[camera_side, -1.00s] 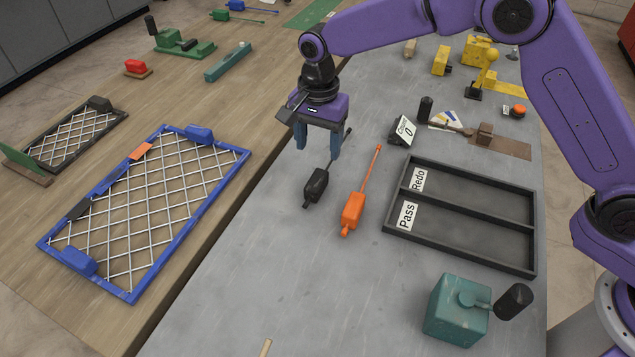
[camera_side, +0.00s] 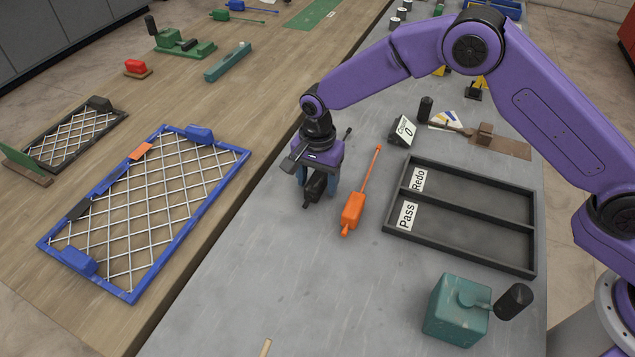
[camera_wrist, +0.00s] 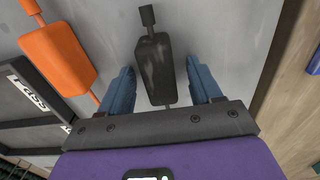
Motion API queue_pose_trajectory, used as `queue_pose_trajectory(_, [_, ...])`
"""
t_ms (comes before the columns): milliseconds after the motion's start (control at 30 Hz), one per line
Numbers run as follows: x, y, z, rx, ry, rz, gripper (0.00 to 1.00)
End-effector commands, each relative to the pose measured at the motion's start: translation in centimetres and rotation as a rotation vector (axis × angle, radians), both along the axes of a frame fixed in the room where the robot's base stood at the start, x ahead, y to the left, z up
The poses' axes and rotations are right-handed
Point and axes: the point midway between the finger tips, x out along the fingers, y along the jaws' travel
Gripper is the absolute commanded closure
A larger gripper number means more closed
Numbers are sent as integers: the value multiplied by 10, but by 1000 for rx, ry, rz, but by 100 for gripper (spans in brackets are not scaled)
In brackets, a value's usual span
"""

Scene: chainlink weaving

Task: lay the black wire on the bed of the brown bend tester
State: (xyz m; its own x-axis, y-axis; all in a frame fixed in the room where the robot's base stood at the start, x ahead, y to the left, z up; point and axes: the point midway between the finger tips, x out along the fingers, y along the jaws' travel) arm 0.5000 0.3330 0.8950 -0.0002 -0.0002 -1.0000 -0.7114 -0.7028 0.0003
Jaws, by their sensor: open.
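The black wire (camera_side: 316,186), with a thick black body and a thin rod, lies on the grey table. My gripper (camera_side: 318,187) is low over its body, open, with one blue finger on each side. In the wrist view the black body (camera_wrist: 155,68) lies between the two fingers (camera_wrist: 163,85), with a gap on both sides. The gripper hides part of the wire in the side view. The brown bend tester (camera_side: 485,136) stands at the right back of the table, with a flat brown plate and a block on it.
An orange wire (camera_side: 353,208) lies close to the right of the black one. A black two-part tray (camera_side: 462,253) marked Redo and Pass, a counter (camera_side: 404,130) and a teal block with a black handle (camera_side: 456,318) stand farther right.

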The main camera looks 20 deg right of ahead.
Motion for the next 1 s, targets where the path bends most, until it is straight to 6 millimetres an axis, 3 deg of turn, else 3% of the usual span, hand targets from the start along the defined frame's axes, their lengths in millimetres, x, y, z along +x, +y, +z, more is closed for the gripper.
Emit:
queue_pose_trajectory(133, [0,0,0,1,-1,0,36])
queue_pose_trajectory(300, [0,0,1,0,0,0,92])
queue_pose_trajectory(333, [0,0,1,0,0,0,96])
queue_pose_trajectory(733, [0,0,6,1,-1,0,96])
queue_pose_trajectory(1000, [-3,-1,38,1,-1,1,96])
